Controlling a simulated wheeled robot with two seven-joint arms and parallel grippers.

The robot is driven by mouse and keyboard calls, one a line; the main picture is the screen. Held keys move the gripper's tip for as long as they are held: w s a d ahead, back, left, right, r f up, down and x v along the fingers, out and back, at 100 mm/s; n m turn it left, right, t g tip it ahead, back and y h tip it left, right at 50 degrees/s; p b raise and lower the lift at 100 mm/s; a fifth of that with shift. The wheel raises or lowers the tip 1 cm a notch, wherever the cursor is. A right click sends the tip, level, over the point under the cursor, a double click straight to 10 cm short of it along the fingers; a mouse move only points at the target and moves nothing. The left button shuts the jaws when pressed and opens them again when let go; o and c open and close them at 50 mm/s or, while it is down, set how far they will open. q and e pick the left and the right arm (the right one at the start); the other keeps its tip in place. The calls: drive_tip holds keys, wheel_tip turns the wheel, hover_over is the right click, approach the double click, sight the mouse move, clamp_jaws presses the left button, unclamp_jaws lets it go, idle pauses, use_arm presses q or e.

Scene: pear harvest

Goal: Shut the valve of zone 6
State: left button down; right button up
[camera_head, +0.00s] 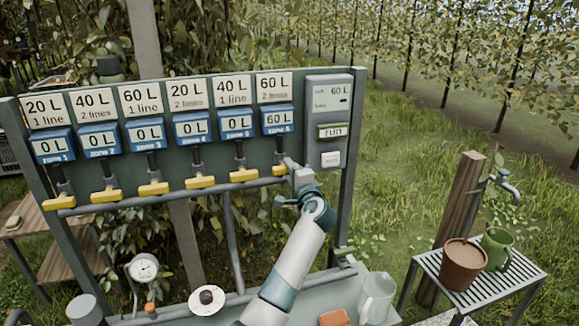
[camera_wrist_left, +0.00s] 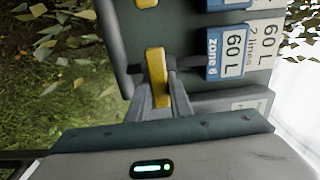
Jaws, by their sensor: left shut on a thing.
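The zone 6 display (camera_head: 277,120) reads 60 L, under a sign (camera_head: 273,86) that also reads 60 L. In the wrist view the yellow zone 6 valve handle (camera_wrist_left: 156,75) lies crosswise to its dark stem, with the rotated blue zone 6 display (camera_wrist_left: 227,53) to its right. My right gripper is not in view.
Several other yellow handles, such as zone 5's (camera_head: 244,174), line the pipe to the left; their displays read 0 L. Below are a gauge (camera_head: 143,267) and clear jug (camera_head: 376,297).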

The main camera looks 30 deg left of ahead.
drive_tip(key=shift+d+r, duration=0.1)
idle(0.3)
use_arm(q)
drive_tip(key=c, duration=1.6)
unclamp_jaws()
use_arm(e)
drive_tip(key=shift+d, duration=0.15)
